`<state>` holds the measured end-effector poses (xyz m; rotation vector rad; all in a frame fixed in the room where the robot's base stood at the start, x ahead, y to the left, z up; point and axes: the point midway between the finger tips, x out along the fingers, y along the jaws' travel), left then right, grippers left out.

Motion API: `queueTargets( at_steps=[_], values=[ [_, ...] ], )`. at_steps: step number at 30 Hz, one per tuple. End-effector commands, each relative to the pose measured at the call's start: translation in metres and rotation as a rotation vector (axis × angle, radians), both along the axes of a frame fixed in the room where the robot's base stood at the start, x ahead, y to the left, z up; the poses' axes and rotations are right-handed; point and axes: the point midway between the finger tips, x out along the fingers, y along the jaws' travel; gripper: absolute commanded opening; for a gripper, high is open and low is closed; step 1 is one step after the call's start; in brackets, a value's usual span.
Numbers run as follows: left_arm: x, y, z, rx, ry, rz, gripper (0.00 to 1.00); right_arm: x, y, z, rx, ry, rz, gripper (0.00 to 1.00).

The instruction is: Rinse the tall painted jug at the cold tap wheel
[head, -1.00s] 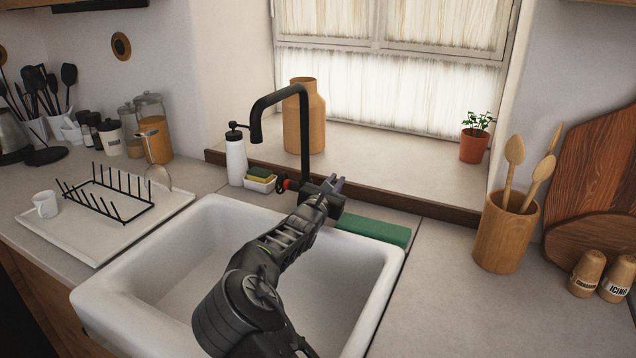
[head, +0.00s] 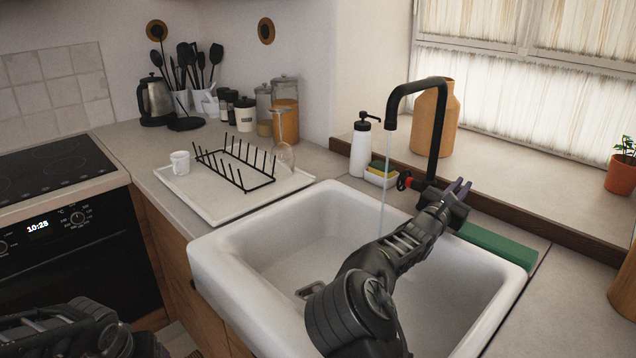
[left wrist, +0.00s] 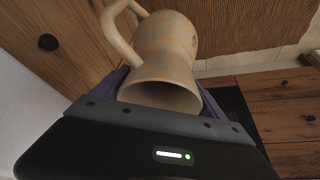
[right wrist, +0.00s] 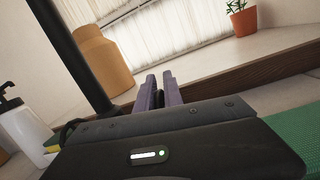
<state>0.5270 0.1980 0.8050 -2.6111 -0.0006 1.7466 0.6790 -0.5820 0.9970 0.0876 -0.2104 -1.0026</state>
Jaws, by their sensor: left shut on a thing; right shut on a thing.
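The tall painted jug (left wrist: 165,45) shows in the left wrist view, a worn tan jug with a looped handle and its dark open mouth toward the camera. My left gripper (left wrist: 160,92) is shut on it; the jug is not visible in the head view. The black tap (head: 436,130) stands behind the sink, and a thin water stream (head: 382,180) falls from its spout. My right gripper (head: 459,188) is at the tap's base, shut on a small dark part, the cold tap wheel, mostly hidden by the fingers. A red-marked wheel (head: 404,181) is on the tap's left side.
The white sink (head: 240,285) is empty below the stream. A drying rack (head: 235,170) with a glass, a mug (head: 180,162), a soap bottle (head: 361,148) and a sponge holder (head: 380,178) stand around it. The oven (head: 80,240) is at the left.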

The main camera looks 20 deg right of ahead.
Motion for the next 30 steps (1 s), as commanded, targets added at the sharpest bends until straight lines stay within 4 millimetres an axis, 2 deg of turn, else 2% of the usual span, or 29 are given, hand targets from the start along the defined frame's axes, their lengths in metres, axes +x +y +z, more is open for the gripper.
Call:
queueTargets(
  at_steps=[5,6,13,23,30],
  values=[
    [0.001,0.0,0.004,-0.001,-0.005,0.0,0.1,0.004,0.004,0.003,0.0,-0.002,0.009,0.0],
    [0.001,0.0,0.004,-0.001,-0.005,0.0,0.1,0.004,0.004,0.003,0.0,-0.002,0.009,0.12],
    [0.001,0.0,0.004,-0.001,-0.005,0.0,0.1,0.003,0.003,0.002,0.001,0.0,0.006,0.3],
    [0.001,0.0,0.003,-0.001,-0.004,0.0,0.1,0.0,0.004,0.001,0.002,0.001,0.005,0.3],
    [0.001,0.0,-0.001,-0.001,-0.004,0.0,0.1,-0.012,0.026,-0.004,0.004,0.001,0.006,0.3]
  ],
)
